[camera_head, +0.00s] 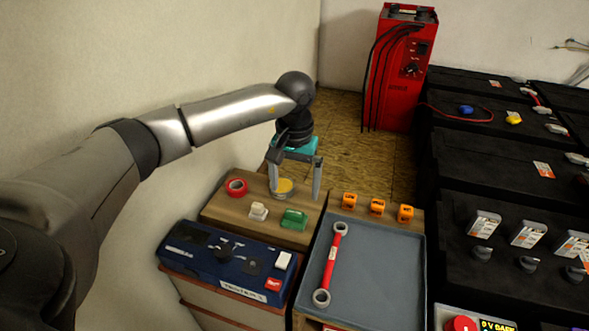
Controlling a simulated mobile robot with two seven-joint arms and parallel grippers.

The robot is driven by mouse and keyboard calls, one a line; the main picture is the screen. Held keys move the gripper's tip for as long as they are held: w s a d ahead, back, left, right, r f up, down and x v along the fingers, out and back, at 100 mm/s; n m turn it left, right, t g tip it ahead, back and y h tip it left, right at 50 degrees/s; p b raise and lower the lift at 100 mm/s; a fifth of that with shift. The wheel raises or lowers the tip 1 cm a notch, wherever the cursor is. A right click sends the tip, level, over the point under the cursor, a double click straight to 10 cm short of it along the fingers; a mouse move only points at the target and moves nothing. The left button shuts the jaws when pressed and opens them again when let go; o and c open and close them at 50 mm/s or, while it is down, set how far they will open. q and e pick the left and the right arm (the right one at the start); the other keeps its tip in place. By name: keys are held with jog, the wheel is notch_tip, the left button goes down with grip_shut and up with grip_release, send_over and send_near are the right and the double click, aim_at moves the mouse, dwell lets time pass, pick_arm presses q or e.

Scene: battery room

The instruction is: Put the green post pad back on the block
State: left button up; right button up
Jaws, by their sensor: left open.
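A small green piece (293,219), likely the green post pad, lies on a wooden top (222,212) at the lower middle. I cannot tell for sure which thing is the block. My left gripper (295,178) is open and points down over the back of the wooden top, behind the green piece and apart from it. A round tin (284,188) with a yellow top shows between its fingers, and I cannot tell whether they touch it. My right gripper is out of view.
A red ring (236,187) and a white piece (258,211) lie near the green piece. A blue device (222,257) stands in front. Right of it, a grey tray (380,262) holds a red wrench (333,262), with orange blocks (377,207) behind. Black batteries fill the right.

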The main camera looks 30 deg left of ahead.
pick_arm(q)
jog(key=shift+r, duration=1.35)
